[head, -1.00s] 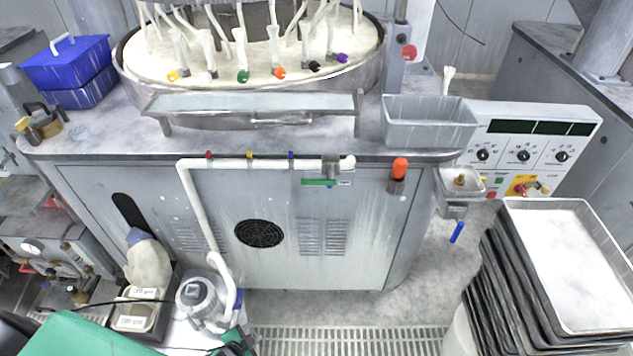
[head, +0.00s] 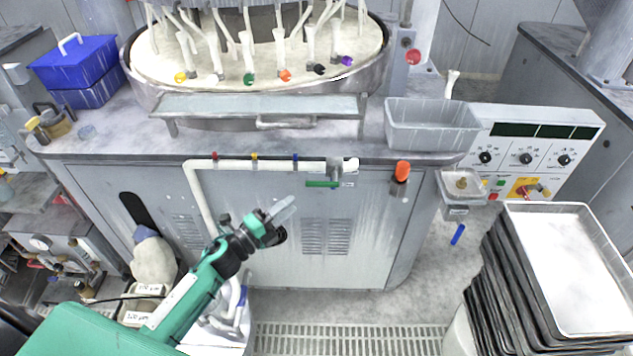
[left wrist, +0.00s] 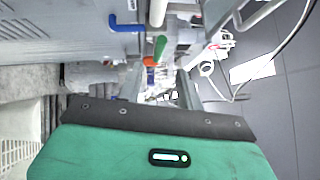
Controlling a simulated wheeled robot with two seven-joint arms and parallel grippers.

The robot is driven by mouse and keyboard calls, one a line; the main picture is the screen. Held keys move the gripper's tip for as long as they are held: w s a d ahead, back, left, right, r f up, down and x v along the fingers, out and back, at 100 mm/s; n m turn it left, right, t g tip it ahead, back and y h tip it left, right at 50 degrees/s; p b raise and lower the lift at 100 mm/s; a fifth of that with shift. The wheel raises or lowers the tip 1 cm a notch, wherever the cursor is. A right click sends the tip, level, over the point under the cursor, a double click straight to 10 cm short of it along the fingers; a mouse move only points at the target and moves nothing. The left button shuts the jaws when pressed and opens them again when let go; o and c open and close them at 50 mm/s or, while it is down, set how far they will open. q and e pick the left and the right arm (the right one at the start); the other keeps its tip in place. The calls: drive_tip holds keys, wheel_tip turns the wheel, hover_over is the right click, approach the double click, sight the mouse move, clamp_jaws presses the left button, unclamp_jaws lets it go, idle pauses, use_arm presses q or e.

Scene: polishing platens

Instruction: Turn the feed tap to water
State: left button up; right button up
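The feed tap (head: 333,172) sits at the right end of the white pipe (head: 250,164) on the front of the grey machine. Its green lever (head: 322,184) lies level, pointing left, and a small label is beside it. A green lever (left wrist: 160,47) also shows in the left wrist view, ahead of the fingers, with a blue handle (left wrist: 126,25) near it. My left gripper (head: 287,208) is in front of the machine, below and left of the tap and apart from it. In the left wrist view its fingers (left wrist: 158,78) are spread and empty. My right gripper is out of sight.
An orange-topped fitting (head: 401,172) stands right of the tap. A grey bin (head: 432,125) is on the worktop above. A stack of trays (head: 565,255) fills the right front. Red, yellow and blue marks line the pipe. The space before the front panel is open.

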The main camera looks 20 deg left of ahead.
sight(317, 182)
use_arm(q)
drive_tip(key=p+x, duration=0.2)
drive_tip(key=x, duration=0.7)
drive_tip(key=shift+w, duration=0.1)
drive_tip(key=shift+w+d, duration=0.35)
drive_tip(key=shift+w, duration=0.3)
drive_tip(key=c, duration=0.7)
clamp_jaws()
